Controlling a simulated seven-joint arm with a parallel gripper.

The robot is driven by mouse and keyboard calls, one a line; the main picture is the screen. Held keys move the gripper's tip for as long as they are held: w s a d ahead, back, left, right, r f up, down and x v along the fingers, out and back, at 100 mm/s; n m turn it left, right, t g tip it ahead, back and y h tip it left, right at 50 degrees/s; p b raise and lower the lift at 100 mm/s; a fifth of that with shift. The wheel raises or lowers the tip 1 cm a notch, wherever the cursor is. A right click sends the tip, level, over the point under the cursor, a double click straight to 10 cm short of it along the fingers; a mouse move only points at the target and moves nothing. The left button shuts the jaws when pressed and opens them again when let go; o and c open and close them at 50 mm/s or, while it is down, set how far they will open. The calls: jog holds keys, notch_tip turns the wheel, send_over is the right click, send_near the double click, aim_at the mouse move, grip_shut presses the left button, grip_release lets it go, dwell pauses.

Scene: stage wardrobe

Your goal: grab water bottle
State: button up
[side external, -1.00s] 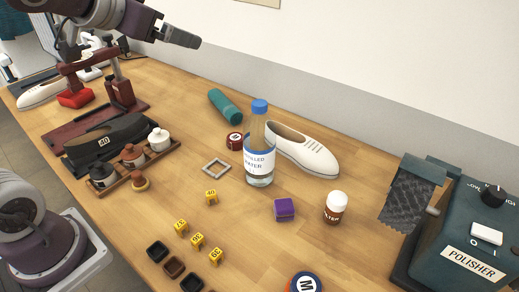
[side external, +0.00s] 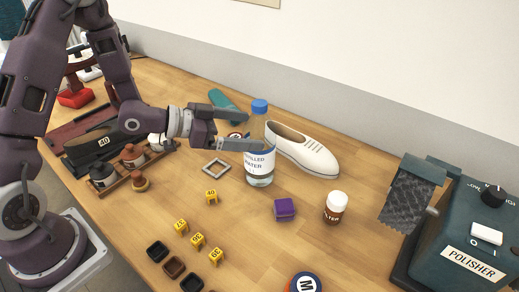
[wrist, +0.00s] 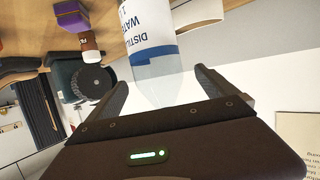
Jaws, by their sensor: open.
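The water bottle (side external: 260,166) is clear with a blue cap and a white label, standing upright on the table near the white shoe. My gripper (side external: 250,131) is open at the bottle's upper part, just above its label. One finger passes in front of the bottle there and hides part of it. In the wrist view, the bottle (wrist: 150,50) lies between the two spread fingers of my gripper (wrist: 160,82), with visible room on each side. Its label faces the camera, and its cap cannot be made out there.
A purple block (side external: 285,209) and a small white-capped bottle (side external: 336,207) stand in front to the right. A square frame (side external: 216,168) lies to the left.

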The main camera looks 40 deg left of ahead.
aim_at(271, 137)
jog(key=x, duration=0.2)
jog(key=f+x, duration=0.1)
jog(key=x, duration=0.4)
jog(key=shift+s+d+f, duration=0.1)
jog(key=shift+f, duration=0.2)
jog(key=shift+r, duration=0.15)
grip_shut()
